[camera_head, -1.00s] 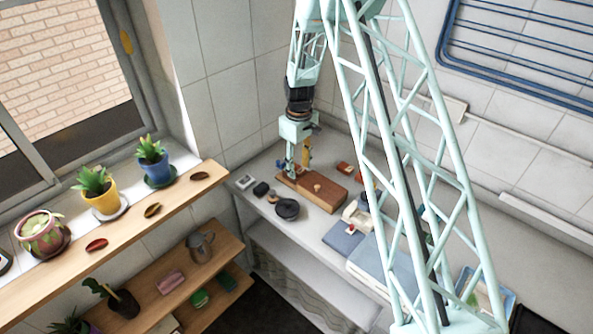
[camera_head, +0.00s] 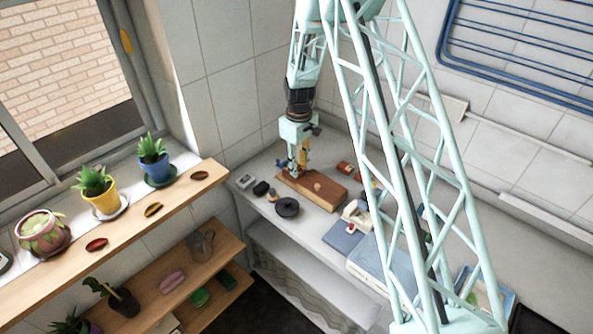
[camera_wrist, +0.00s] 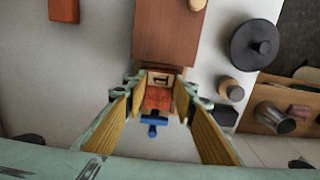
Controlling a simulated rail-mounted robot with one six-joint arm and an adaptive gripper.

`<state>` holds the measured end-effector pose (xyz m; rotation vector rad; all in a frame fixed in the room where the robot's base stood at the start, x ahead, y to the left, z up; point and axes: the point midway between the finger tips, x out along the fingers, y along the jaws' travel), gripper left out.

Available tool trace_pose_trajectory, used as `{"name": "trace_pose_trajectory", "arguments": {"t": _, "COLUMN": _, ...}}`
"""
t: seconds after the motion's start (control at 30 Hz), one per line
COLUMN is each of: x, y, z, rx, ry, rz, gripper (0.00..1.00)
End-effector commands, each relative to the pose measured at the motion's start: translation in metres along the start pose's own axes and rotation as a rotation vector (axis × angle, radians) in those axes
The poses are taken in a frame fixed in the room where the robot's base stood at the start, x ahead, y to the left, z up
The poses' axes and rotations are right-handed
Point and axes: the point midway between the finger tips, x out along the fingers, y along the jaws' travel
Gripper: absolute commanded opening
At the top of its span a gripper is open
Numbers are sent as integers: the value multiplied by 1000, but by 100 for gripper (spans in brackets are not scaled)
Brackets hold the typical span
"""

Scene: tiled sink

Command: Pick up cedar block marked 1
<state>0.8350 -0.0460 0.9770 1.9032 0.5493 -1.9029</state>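A small block with a pale face marked 1 (camera_wrist: 160,79) shows in the wrist view between my fingertips, at the near end of a brown wooden board (camera_wrist: 165,38). An orange-red part (camera_wrist: 158,98) lies just below the mark, and a blue piece (camera_wrist: 153,122) lies below that. My gripper (camera_wrist: 160,92) is open, with one yellow-padded finger on each side of the block and a small gap visible. In the head view, my gripper (camera_head: 301,168) points down at the left end of the board (camera_head: 325,190). The block is hidden there by the fingers.
A blue pad (camera_head: 343,238) lies to the right. A wooden shelf with plants (camera_head: 130,215) runs along the window.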

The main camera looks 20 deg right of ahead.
Motion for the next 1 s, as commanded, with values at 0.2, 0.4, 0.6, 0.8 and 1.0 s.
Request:
{"name": "trace_pose_trajectory", "arguments": {"t": 0.2, "x": 0, "y": 0, "z": 0, "rx": 0, "ry": 0, "rz": 0, "gripper": 15}}
{"name": "trace_pose_trajectory", "arguments": {"t": 0.4, "x": -1, "y": 0, "z": 0, "rx": 0, "ry": 0, "rz": 0, "gripper": 15}}
{"name": "trace_pose_trajectory", "arguments": {"t": 0.6, "x": -7, "y": 0, "z": 0, "rx": 0, "ry": 1, "rz": 1, "gripper": 15}}
{"name": "trace_pose_trajectory", "arguments": {"t": 0.8, "x": -19, "y": 0, "z": 0, "rx": 0, "ry": 1, "rz": 1, "gripper": 15}}
{"name": "trace_pose_trajectory", "arguments": {"t": 1.0, "x": -31, "y": 0, "z": 0, "rx": 0, "ry": 1, "rz": 1, "gripper": 15}}
